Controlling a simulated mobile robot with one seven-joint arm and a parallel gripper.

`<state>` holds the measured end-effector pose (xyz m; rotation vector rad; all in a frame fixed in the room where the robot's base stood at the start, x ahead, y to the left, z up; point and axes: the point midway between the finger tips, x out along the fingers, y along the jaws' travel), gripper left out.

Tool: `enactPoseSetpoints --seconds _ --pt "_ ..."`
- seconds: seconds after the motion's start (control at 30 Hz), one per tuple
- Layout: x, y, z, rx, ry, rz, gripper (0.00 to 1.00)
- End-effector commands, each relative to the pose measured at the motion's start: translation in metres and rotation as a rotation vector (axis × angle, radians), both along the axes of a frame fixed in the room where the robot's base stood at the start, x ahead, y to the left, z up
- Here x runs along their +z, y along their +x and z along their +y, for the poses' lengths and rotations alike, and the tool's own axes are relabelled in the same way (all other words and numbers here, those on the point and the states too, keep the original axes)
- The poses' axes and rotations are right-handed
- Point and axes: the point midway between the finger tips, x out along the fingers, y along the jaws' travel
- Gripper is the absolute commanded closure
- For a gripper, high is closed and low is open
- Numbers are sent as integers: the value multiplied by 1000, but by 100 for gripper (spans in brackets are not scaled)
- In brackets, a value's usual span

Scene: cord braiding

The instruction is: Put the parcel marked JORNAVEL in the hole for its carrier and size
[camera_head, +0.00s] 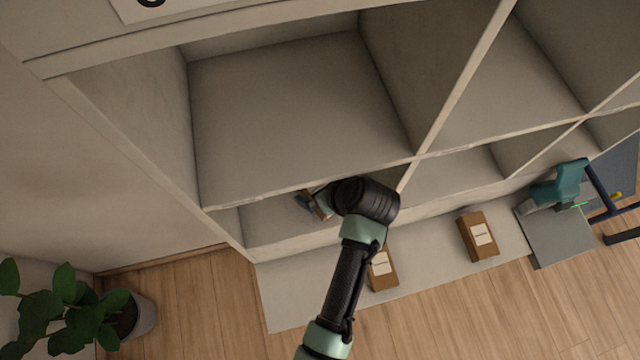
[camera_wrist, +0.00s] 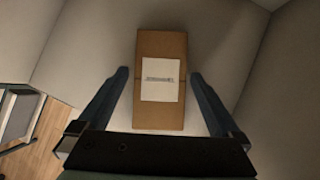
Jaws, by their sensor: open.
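In the wrist view a brown cardboard parcel (camera_wrist: 160,115) with a white label lies on a pale surface between the two fingers of my gripper (camera_wrist: 159,76). The fingers are spread, with a gap showing on each side of the parcel. The print on its label is too small to read, so I cannot tell whether it says JORNAVEL. In the head view my gripper (camera_head: 306,203) is inside the lower left hole of the pale shelf unit (camera_head: 230,202), mostly hidden behind my wrist.
Two more labelled brown parcels, one (camera_head: 383,270) partly behind my arm and one (camera_head: 478,236) further right, lie on the low ledge (camera_head: 290,295). A teal device (camera_head: 567,182) stands near a grey board (camera_head: 570,235). A potted plant (camera_head: 75,310) is at lower left.

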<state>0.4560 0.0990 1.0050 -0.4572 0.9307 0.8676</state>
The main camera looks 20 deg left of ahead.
Motion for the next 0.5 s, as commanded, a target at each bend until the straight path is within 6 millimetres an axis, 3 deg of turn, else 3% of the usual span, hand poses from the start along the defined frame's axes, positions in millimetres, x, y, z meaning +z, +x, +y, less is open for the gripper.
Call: enactPoseSetpoints --seconds 0.17,0.3,0.5 --pt "11 -2 -4 -1 1 -3 0" --pt "31 -9 -15 -2 0 -4 0" --pt "25 -39 -58 -6 1 1 0"
